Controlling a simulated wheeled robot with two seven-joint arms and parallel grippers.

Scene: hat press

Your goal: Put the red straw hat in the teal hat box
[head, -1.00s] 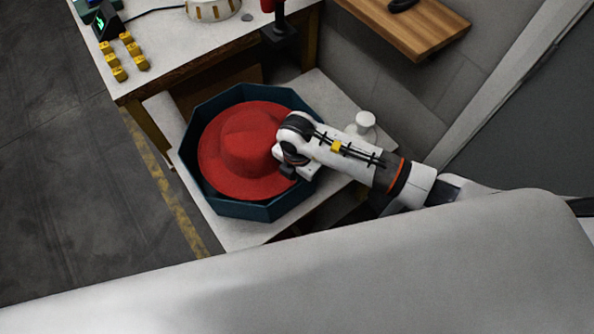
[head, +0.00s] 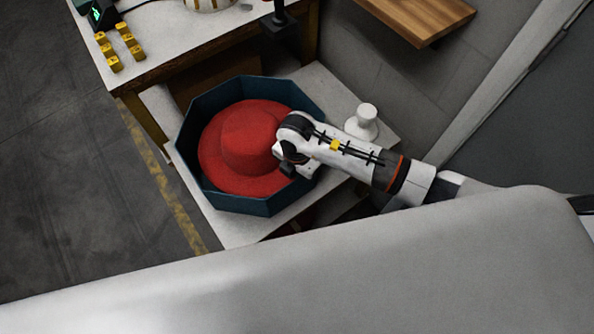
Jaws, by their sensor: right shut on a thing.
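The red straw hat (head: 247,140) is inside the octagonal teal hat box (head: 262,207), crown up, with its brim within the box walls. The box stands on a low white shelf. My right gripper (head: 287,170) is over the right side of the box, shut on the hat at the right part of its brim. The fingertips are mostly hidden by the wrist. I cannot tell whether the hat touches the box floor. My left gripper is not in view.
A white knob-shaped stand (head: 363,122) is on the shelf right of the box. A workbench (head: 180,45) with yellow blocks (head: 127,39) stands behind. A wooden board (head: 420,18) is at the upper right. The floor at left is clear.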

